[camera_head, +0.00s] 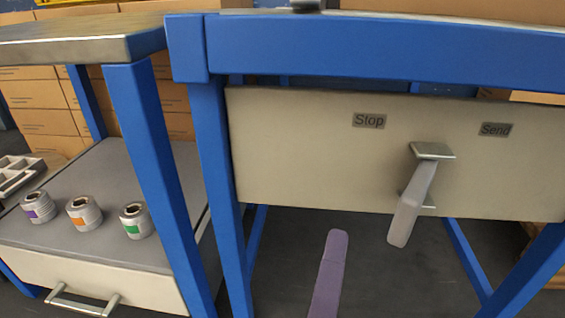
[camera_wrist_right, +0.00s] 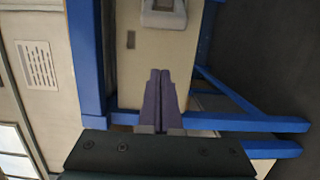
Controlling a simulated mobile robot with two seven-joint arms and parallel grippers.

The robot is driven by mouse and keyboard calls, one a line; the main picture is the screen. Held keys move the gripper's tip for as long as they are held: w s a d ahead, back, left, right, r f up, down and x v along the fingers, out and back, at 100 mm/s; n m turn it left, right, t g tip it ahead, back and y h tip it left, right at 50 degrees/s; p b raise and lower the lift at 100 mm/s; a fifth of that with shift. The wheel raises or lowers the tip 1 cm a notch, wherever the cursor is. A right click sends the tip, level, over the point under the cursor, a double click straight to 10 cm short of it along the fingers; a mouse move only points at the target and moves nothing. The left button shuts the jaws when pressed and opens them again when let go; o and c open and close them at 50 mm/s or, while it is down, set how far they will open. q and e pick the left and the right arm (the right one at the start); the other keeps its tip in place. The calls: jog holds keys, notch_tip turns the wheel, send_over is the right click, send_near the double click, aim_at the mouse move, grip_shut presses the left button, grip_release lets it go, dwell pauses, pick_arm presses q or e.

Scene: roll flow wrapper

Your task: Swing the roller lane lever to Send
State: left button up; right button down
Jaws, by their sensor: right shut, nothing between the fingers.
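The roller lane lever (camera_head: 411,205) hangs from a metal bracket (camera_head: 433,151) on a beige panel (camera_head: 290,150) under the blue-framed table. Its grey handle slants down and to the left in the head view. The "Stop" label (camera_head: 369,120) is up and left of the bracket, and the "Send" label (camera_head: 495,129) is up and right. My right gripper (camera_head: 336,236) shows as purple fingers below the panel, left of the handle and apart from it. In the wrist view its fingers (camera_wrist_right: 160,76) are together and empty, in front of the panel (camera_wrist_right: 150,50). My left gripper is out of view.
Blue table legs (camera_head: 212,190) stand left of the panel. A lower shelf at left holds spools with purple (camera_head: 40,207), orange (camera_head: 84,213) and green (camera_head: 136,221) labels, above a drawer handle (camera_head: 82,303). Stacked cartons stand behind.

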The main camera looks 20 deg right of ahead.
aim_at(415, 196)
jog(key=w+d+b, duration=0.1)
jog(key=d+b, duration=0.1)
jog(key=d, duration=0.4)
jog(key=shift+w, duration=0.15)
jog(key=shift+w, duration=0.1)
dwell(0.3)
